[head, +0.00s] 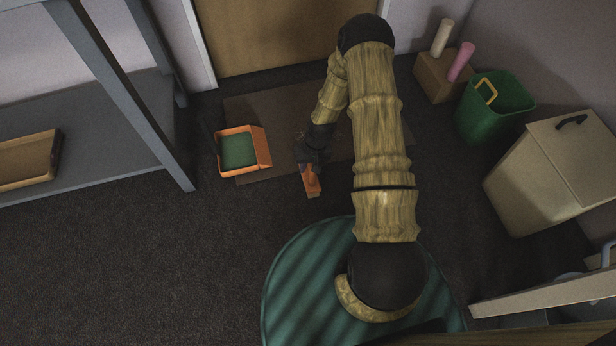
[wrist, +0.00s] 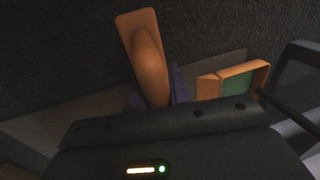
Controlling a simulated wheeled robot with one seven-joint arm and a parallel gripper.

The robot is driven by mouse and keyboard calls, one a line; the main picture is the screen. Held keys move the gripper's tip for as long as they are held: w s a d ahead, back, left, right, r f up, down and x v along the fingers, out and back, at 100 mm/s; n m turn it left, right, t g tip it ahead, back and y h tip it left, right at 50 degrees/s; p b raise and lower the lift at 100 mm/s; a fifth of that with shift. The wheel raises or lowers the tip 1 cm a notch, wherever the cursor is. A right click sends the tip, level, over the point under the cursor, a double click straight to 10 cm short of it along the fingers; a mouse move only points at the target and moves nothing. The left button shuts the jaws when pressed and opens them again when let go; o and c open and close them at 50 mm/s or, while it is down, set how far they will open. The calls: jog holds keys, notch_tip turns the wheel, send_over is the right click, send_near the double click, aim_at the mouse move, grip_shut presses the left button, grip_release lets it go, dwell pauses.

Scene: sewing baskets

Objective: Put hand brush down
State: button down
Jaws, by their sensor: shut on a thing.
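The hand brush (head: 311,182) is orange and hangs from my gripper (head: 311,165), low over the floor near the edge of the brown mat. Whether it touches the floor I cannot tell. In the wrist view the brush (wrist: 147,55) sticks out beyond my gripper (wrist: 155,100); the jaws are shut on it, and their tips are mostly hidden behind the gripper body. An orange dustpan-like tray (head: 262,150) with a green inside lies left of my gripper, partly on the mat; it also shows in the wrist view (wrist: 208,88).
A brown mat (head: 255,105) lies before a door (head: 285,35). A grey shelf unit (head: 80,125) with a tray (head: 25,165) stands left. A green bucket (head: 490,110), a lidded bin (head: 545,175) and a box with rolls (head: 435,78) stand right. The floor front left (head: 130,260) is clear.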

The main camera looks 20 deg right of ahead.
aim_at(307, 175)
jog(key=shift+f, duration=0.25)
jog(key=shift+f+b, duration=1.15)
jog(key=shift+f, duration=0.7)
jog(key=shift+f, duration=0.15)
jog(key=c, duration=1.3)
grip_release()
notch_tip(307, 175, up, 12)
jog(key=d+p, duration=0.2)
jog(key=p, duration=0.5)
jog(key=shift+d+p, duration=0.15)
jog(key=shift+p, duration=0.15)
